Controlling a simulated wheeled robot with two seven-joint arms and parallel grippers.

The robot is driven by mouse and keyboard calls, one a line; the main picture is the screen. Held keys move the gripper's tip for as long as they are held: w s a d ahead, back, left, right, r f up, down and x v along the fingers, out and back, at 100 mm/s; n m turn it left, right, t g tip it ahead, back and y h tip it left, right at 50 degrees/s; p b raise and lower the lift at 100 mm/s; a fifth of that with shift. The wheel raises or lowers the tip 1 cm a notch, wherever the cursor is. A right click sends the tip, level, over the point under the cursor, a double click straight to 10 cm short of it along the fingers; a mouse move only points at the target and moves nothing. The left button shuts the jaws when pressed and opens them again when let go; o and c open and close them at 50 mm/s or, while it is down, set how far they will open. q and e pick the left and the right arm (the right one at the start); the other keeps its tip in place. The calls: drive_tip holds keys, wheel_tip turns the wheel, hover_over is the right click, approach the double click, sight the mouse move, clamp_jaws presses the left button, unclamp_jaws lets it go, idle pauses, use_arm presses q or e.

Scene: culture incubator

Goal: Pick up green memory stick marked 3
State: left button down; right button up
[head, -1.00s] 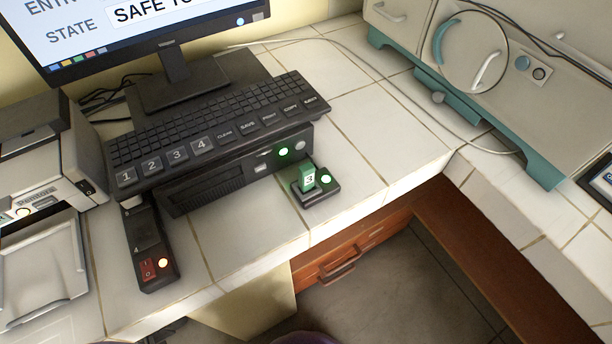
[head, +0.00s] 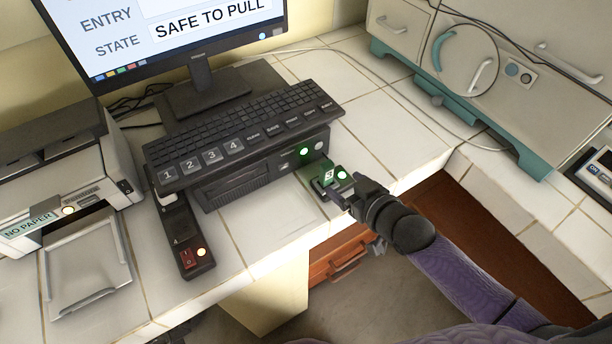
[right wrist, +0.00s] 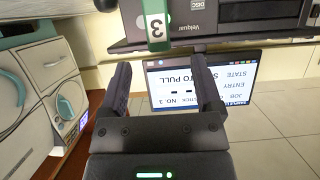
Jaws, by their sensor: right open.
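My left gripper is not in view.
The monitor (head: 165,38) reads SAFE TO PULL. A black switch box (head: 184,235) and a printer (head: 60,195) stand to the left.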

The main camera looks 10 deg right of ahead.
sight(329, 176)
drive_tip(key=b+x, duration=0.1)
drive_tip(key=x, duration=0.3)
drive_tip(key=f+b+x, duration=0.1)
drive_tip(key=b+x, duration=0.1)
drive_tip(key=x, duration=0.2)
drive_tip(key=shift+s+d, duration=0.15)
drive_tip(key=shift+s, duration=0.05)
drive_tip(key=shift+w, duration=0.25)
drive_tip(key=shift+r, duration=0.1)
drive_tip(key=shift+c, duration=1.2)
drive_tip(key=c, duration=0.7)
clamp_jaws()
